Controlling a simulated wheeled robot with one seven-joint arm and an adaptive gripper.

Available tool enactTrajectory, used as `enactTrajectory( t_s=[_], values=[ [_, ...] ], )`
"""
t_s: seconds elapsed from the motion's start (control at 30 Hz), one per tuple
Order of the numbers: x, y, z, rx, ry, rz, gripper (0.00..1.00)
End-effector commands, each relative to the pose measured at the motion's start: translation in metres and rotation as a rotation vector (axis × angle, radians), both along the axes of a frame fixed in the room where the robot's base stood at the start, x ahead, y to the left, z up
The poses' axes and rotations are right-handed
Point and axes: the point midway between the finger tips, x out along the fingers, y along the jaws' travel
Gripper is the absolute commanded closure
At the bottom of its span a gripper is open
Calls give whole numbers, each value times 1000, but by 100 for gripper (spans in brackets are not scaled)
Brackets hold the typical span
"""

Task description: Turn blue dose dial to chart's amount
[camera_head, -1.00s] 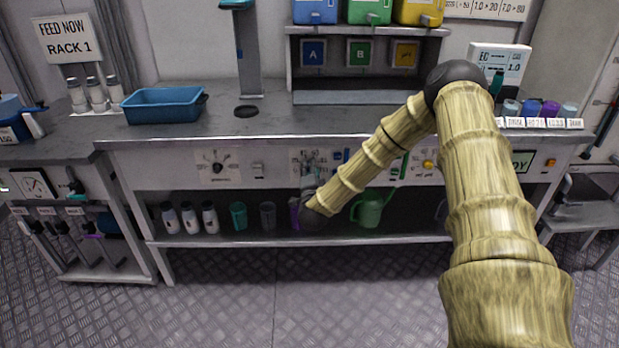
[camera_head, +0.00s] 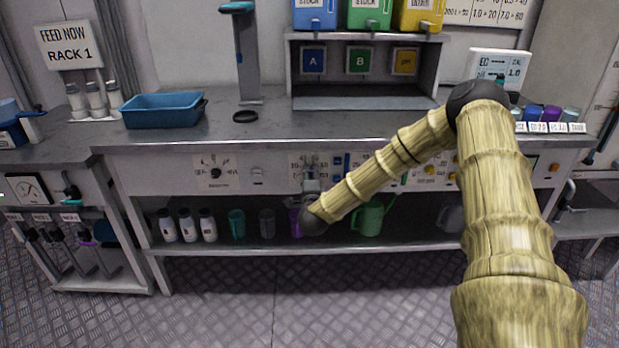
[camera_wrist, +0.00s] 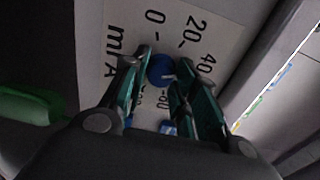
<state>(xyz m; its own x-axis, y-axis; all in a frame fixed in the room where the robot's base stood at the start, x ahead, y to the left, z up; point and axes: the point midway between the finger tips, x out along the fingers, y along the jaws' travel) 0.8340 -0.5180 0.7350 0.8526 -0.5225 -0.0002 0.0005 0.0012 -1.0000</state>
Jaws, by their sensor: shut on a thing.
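The blue dose dial (camera_wrist: 161,69) sits on a white panel label (camera_wrist: 180,20) in the wrist view. The label reads "mL A", with 0, 20 and 40 around the dial and further numbers partly hidden by my fingers. A pale pointer mark shows on the dial's right side, roughly toward the 40; its exact setting is hard to tell. My gripper (camera_wrist: 162,75) has its teal fingers on either side of the dial, shut on it. In the head view my gripper (camera_head: 311,187) is at the bench front, and the dial is hidden. The chart (camera_head: 487,10) is cut off at the top edge.
A blue tray (camera_head: 163,111) stands on the bench top. Stock containers in blue (camera_head: 315,14), green and yellow stand above. Below the panel, a shelf (camera_head: 260,249) holds bottles, cups and a green watering can (camera_head: 369,219). The floor in front is clear.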

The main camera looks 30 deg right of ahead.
Motion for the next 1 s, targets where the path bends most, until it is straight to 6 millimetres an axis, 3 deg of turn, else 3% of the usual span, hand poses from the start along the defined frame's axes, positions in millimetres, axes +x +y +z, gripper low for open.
enactTrajectory(
  t_s=[0.1, 0.13, 0.23, 0.67, 1.0],
  values=[
    [1, -2, 1, -2, -3, -4, 95],
    [1, -2, 1, -2, -3, -4, 66],
    [1, -2, 1, -2, -3, -3, 50],
    [-5, 4, 0, 0, 1, 1, 50],
    [-51, 32, 0, 0, 1, 1, 50]
  ],
)
